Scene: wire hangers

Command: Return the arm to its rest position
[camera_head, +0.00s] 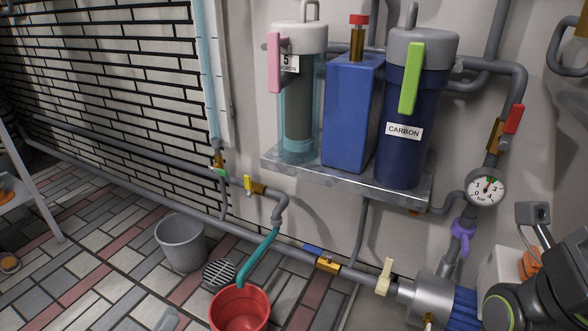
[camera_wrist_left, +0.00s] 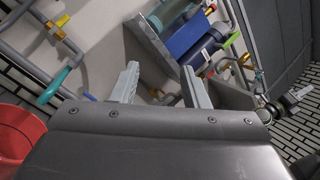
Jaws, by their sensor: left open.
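My left gripper (camera_wrist_left: 159,80) shows in the left wrist view. Its two pale grey fingers stand apart with nothing between them, so it is open and empty. The wide dark grey gripper body fills the lower part of that view. In the head view, only a small grey piece at the bottom edge may be a finger of this gripper; the rest is out of frame. A dark arm link with a green ring at the bottom right of the head view appears to be mine. My right gripper is not clearly in view.
A red bucket (camera_head: 240,308) stands under a teal spout (camera_head: 258,258), with a grey bucket (camera_head: 181,243) and floor drain (camera_head: 219,273) nearby. A wall shelf (camera_head: 345,181) holds filter canisters and a blue box (camera_head: 352,110). Pipes, valves and a gauge (camera_head: 486,187) line the wall.

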